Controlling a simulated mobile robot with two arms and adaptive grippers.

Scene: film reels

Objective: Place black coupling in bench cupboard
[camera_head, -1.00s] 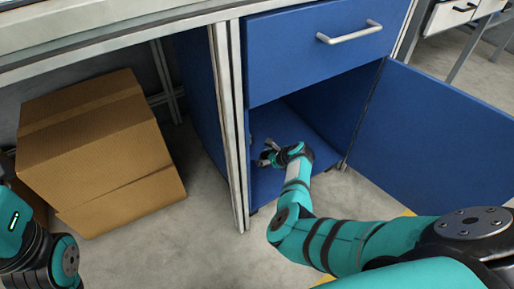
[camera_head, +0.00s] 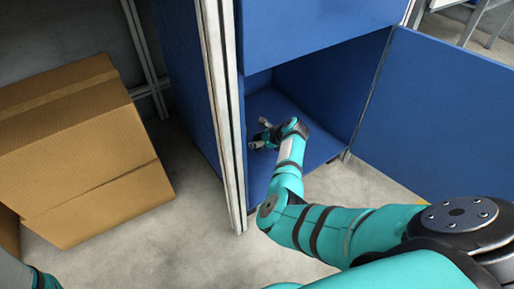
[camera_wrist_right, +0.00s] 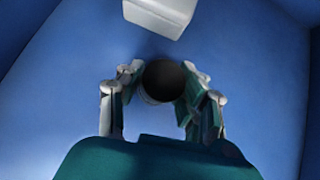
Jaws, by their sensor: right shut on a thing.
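The bench cupboard (camera_head: 278,106) is blue, with its door (camera_head: 435,120) swung open to the right. My right arm reaches into it, and my right gripper (camera_head: 262,136) is inside, low over the cupboard floor. In the right wrist view the black coupling (camera_wrist_right: 163,80) is a dark round piece between the two fingertips of my right gripper (camera_wrist_right: 160,88), which is shut on it. I cannot tell whether the coupling touches the floor. In the head view the coupling is too small to make out. My left gripper is out of view.
A white block-shaped thing (camera_wrist_right: 160,12) lies on the blue surface ahead of the coupling. A blue drawer front (camera_head: 310,30) sits above the opening, and a pale metal post (camera_head: 222,110) borders it on the left. A cardboard box (camera_head: 75,140) stands further left.

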